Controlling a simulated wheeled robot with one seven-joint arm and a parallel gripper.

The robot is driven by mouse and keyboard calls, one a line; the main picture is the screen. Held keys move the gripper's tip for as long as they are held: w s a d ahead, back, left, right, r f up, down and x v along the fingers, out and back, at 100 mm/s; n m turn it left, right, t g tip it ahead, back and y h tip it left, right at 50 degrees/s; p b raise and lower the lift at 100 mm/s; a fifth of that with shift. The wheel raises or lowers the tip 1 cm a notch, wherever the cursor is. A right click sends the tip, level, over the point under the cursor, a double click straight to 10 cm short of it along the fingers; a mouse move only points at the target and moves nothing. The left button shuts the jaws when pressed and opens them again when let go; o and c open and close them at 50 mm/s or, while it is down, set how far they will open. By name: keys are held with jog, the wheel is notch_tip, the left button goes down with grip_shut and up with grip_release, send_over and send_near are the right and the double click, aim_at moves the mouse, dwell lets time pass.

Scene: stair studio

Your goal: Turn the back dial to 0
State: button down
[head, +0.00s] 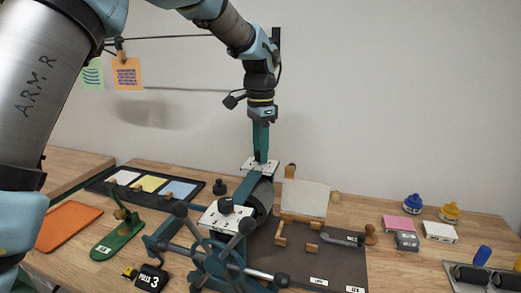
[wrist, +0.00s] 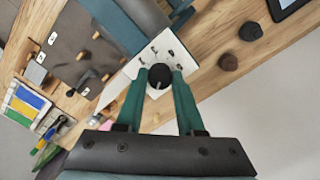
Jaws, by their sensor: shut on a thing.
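The back dial is a black round knob (wrist: 159,76) on a white plate (wrist: 167,40) with small dark marks around it. The marks are too small to read. My gripper (wrist: 159,80) is shut on this knob, with one green finger on each side. In the head view, my gripper (head: 261,158) points straight down onto the back plate (head: 250,164), and the knob is hidden behind the fingers.
A black tray with coloured sheets (head: 150,184) and a green stapler-like tool (head: 116,240) lie left. A dark mat (head: 345,265) with wooden pieces lies right. A plain wall stands behind.

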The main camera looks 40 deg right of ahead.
jog(key=shift+n, duration=0.3)
jog(key=c, duration=0.5)
grip_release()
notch_tip(320, 180, up, 11)
jog(key=b, duration=0.2)
jog(key=shift+f+b, duration=0.1)
jog(key=shift+b, duration=0.25)
dwell(0.3)
